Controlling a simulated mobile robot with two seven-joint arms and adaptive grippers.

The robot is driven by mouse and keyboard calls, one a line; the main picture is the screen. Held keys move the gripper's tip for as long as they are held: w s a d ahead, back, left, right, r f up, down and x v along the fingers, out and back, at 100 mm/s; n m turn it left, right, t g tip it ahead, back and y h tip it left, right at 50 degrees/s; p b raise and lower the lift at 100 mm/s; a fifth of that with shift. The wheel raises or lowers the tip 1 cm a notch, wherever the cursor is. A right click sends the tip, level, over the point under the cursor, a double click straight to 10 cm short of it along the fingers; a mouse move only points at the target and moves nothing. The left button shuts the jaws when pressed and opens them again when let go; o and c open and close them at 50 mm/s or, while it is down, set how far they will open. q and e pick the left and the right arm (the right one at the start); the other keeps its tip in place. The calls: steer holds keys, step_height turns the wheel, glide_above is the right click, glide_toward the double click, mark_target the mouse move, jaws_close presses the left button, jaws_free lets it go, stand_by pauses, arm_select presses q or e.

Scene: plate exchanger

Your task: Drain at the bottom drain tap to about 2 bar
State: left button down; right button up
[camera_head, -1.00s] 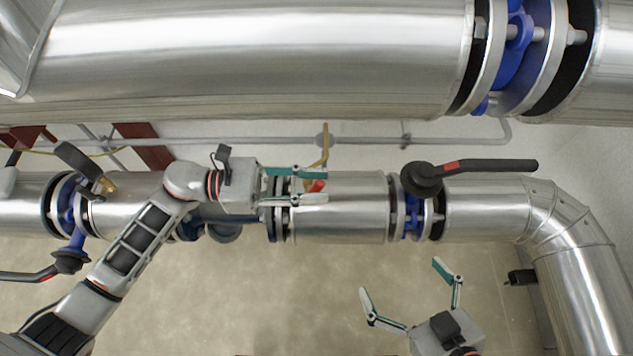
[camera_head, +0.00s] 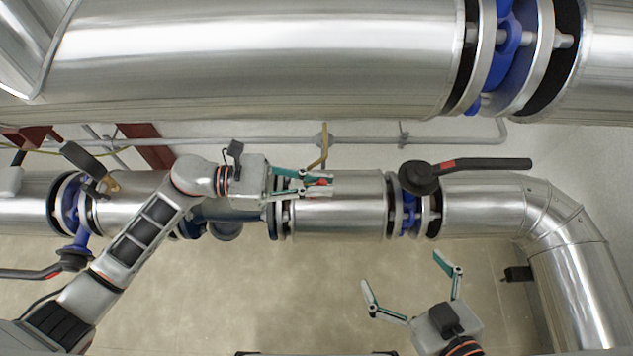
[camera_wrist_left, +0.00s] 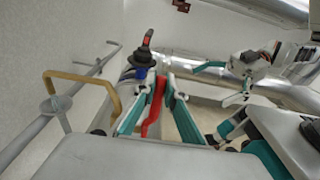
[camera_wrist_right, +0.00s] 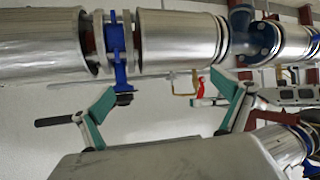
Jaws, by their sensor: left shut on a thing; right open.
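The red lever (camera_head: 320,182) of the drain tap sits in front of the lower pipe. My left gripper (camera_head: 328,184) reaches it from the left and is shut on it. In the left wrist view the red lever (camera_wrist_left: 153,108) stands between the two teal-lined fingers. In the right wrist view the red lever (camera_wrist_right: 200,88) shows beside a brass-coloured bent pipe (camera_wrist_right: 180,84). My right gripper (camera_head: 403,270) is open and empty, below the lower pipe and well apart from the lever. The tap body is mostly hidden, and no pressure gauge reading is visible.
A large insulated pipe (camera_head: 250,55) crosses the top. The lower pipe (camera_head: 340,215) carries a valve with a black handle (camera_head: 485,164) on the right. Another black-handled valve (camera_head: 75,258) is at the left. The floor (camera_head: 280,290) below the pipe is clear.

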arm_select(q)
steer(key=shift+w+d+r+y+p, duration=0.1)
steer(key=shift+d+r+y+p, duration=0.05)
steer(key=shift+r+y+p, duration=0.25)
steer(key=shift+w+d+y+p, duration=0.1)
steer(key=shift+d+y+p, duration=0.35)
steer(key=shift+y+p, duration=0.45)
steer(key=shift+d+f+y+p, duration=0.35)
steer(key=shift+y+p, duration=0.25)
steer(key=shift+p, duration=0.4)
steer(key=shift+d+f+y+p, duration=0.35)
steer(key=shift+y+p, duration=0.25)
steer(key=shift+p, duration=0.2)
steer(key=shift+s+d+f+y+p, duration=0.1)
steer(key=shift+d+f+y+p, duration=0.05)
steer(key=shift+f+y+p, duration=0.25)
steer(key=shift+s+d+f+y+p, duration=0.1)
steer(key=shift+f+y+p, duration=0.2)
steer(key=shift+f+p, duration=0.15)
arm_select(e)
steer(key=shift+g+h, duration=0.5)
steer(key=shift+h, duration=0.3)
steer(key=d, duration=0.1)
steer(key=s+d+f, duration=0.1)
steer(key=d, duration=0.1)
steer(key=s+d, duration=0.1)
steer(key=shift+s+d+f, duration=0.25)
steer(key=shift+d+f, duration=0.1)
steer(key=shift+f, duration=0.05)
